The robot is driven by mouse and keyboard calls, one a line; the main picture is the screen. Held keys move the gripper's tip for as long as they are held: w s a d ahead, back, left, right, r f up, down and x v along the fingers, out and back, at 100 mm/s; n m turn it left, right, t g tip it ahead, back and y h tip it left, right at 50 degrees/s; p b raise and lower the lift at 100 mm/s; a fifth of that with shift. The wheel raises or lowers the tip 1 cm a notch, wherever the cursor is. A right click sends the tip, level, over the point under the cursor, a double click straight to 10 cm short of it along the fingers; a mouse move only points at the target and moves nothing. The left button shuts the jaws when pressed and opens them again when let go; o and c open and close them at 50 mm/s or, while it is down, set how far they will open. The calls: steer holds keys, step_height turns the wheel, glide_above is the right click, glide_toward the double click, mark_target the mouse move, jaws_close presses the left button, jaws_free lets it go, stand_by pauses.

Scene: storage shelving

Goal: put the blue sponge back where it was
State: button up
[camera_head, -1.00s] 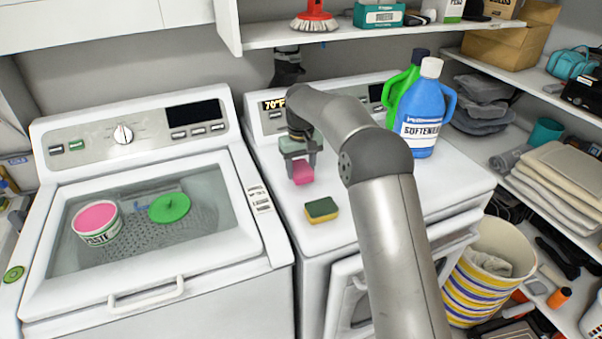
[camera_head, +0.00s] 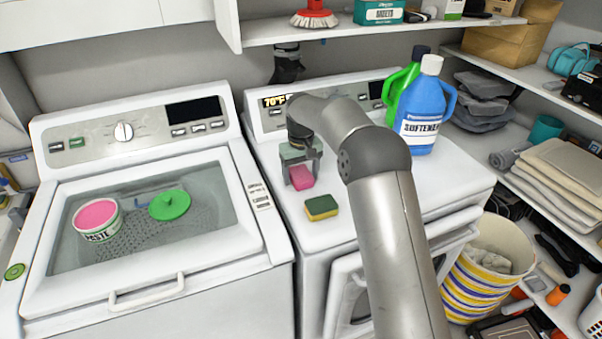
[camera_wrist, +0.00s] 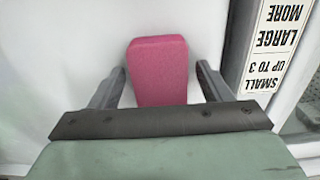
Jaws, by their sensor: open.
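No blue sponge shows in these views. A pink sponge (camera_head: 301,177) lies on the white top of the right-hand machine (camera_head: 338,224), near its left edge. My gripper (camera_head: 303,179) is open and low over this sponge. In the wrist view, the pink sponge (camera_wrist: 158,72) lies between the two spread fingers of my gripper (camera_wrist: 160,76), with a visible gap on each side. A green and yellow sponge (camera_head: 321,208) lies nearer the front of the same top, apart from my gripper.
A blue softener bottle (camera_head: 425,108) and a green bottle (camera_head: 401,88) stand at the back right of the machine top. The left washer (camera_head: 262,232) has a paste tub (camera_head: 98,222) and a green lid (camera_head: 170,205) at its window. A shelf (camera_head: 275,36) hangs above.

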mark_target(301, 173)
step_height(301, 173, up, 12)
steer(key=s+d+r+m, duration=0.1)
steer(key=s+d+r, duration=0.3)
steer(key=s+d, duration=0.3)
steer(key=s+d+f+m, duration=0.1)
steer(key=s+d+f, duration=0.2)
steer(key=s, duration=0.8)
steer(key=s+d+f+m, duration=0.1)
steer(key=s+d+f, duration=0.2)
steer(key=s, duration=0.9)
steer(key=s+d+f+m, duration=0.2)
steer(key=s+d, duration=0.4)
steer(key=s, duration=0.5)
steer(key=shift+s+f+t+b, duration=0.15)
steer(key=shift+f+t+b, duration=0.2)
steer(key=shift+f, duration=0.55)
